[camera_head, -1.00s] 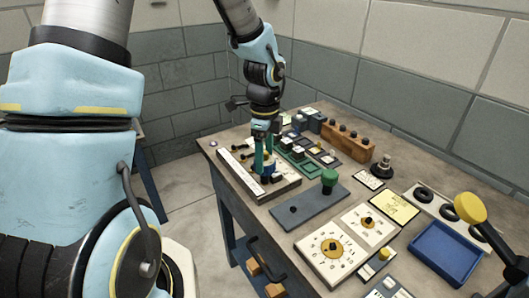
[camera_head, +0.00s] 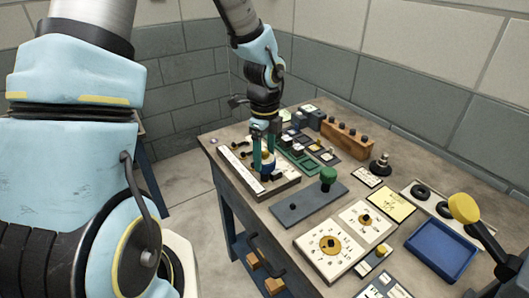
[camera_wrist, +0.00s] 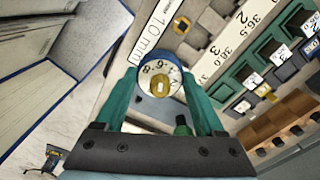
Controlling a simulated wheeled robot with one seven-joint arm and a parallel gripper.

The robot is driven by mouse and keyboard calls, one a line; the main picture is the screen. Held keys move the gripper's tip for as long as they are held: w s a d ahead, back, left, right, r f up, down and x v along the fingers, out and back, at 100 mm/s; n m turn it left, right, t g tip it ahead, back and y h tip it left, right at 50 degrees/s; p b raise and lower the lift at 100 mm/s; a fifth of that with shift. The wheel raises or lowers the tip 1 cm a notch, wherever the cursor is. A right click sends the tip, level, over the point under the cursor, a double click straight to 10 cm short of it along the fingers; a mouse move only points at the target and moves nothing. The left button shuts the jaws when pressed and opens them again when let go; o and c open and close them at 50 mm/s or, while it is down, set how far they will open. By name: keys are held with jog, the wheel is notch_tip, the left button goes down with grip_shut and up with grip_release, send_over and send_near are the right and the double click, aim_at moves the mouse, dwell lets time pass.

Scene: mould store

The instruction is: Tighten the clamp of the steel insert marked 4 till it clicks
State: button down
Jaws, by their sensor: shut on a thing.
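My gripper (camera_wrist: 161,78) points down over a pale board (camera_head: 287,191) at the back left of the bench; the gripper also shows in the head view (camera_head: 264,157). Its two teal fingers are shut on a round knob (camera_wrist: 147,77) with a blue rim, a white numbered face and a brass centre. One finger is on each side of the knob. The digits 6 and 8 can be read on its face. I cannot make out a mark 4 on any insert.
A grey plate (camera_head: 305,205) with a green knob (camera_head: 328,175) lies in front of the board. Green trays (camera_head: 298,162), a wooden block with pegs (camera_head: 348,139) and a blue tray (camera_head: 440,250) are further right. A yellow-headed post (camera_head: 464,208) rises at the right.

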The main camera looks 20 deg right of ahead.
jog(key=shift+s+a+f+m+p, duration=0.1)
jog(key=shift+s+a+m+p, duration=0.1)
jog(key=shift+m+p, duration=0.3)
jog(key=shift+f, duration=0.1)
jog(key=shift+n, duration=0.4)
jog(key=shift+w+d, duration=0.1)
jog(key=shift+w+d+r+p, duration=0.1)
jog(key=shift+r+p, duration=0.2)
jog(key=shift+r, duration=2.35)
jog(key=shift+d, duration=0.1)
